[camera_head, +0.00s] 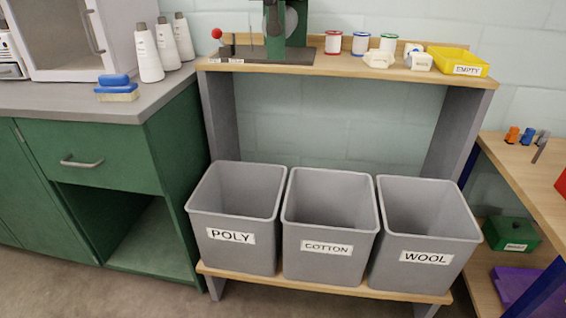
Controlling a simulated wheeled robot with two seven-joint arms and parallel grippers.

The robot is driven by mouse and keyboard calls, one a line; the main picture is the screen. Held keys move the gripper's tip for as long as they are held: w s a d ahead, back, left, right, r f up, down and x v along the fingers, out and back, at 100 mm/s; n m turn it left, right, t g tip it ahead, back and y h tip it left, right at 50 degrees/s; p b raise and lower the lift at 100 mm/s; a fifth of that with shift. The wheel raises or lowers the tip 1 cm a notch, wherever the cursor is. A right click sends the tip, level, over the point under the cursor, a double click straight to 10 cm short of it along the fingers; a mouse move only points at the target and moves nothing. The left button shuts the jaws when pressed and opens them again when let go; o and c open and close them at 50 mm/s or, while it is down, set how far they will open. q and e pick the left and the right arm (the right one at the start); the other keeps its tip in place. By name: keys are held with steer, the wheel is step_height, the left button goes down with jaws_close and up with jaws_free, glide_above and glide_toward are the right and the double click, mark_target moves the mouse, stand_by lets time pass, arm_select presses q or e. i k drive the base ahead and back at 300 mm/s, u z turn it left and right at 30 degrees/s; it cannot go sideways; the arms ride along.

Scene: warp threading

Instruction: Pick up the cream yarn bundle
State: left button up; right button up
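A cream bundle (378,60) that looks like the yarn lies on the wooden bench top (330,70), right of its middle. A paler, white-looking piece with a small label (420,62) sits just to its right, so small that I cannot tell what it is. Neither of my grippers is in view, and nothing is seen holding the cream bundle.
Spools (360,43) stand behind the bundle, and a yellow tray labelled EMPTY (467,70) is at its right. A green machine (295,25) stands left. Grey bins POLY (231,237), COTTON (326,248) and WOOL (427,258) sit below. A green cabinet (90,155) is left.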

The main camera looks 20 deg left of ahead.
mark_target(376, 58)
steer(key=u, duration=2.85)
steer(key=i, duration=0.35)
steer(key=z, duration=2.9)
